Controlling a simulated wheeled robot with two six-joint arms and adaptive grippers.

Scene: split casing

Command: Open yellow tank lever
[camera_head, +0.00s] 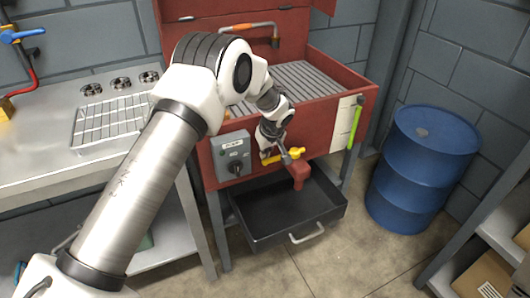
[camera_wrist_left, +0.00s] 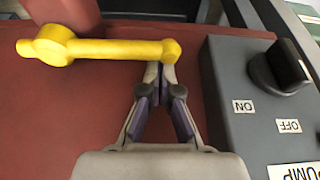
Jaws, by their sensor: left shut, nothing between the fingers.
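The yellow lever (camera_head: 297,153) is on the front of the red tank (camera_head: 323,117), by a short red spout (camera_head: 299,176). In the left wrist view the lever (camera_wrist_left: 115,49) lies roughly level, with its thick hub at the left and a knobbed free end at the right. My left gripper (camera_head: 284,157) is at the tank front beside the lever. In the left wrist view its fingertips (camera_wrist_left: 160,72) are shut together at the lever's free end, with nothing between them. Whether they touch it I cannot tell. My right gripper is out of view.
A grey switch box (camera_head: 231,156) with a black knob is close to the gripper; it shows in the left wrist view (camera_wrist_left: 228,95). A black drip tray (camera_head: 262,218) sits below the spout. A blue barrel (camera_head: 421,170) stands right, a metal bench (camera_head: 50,160) left.

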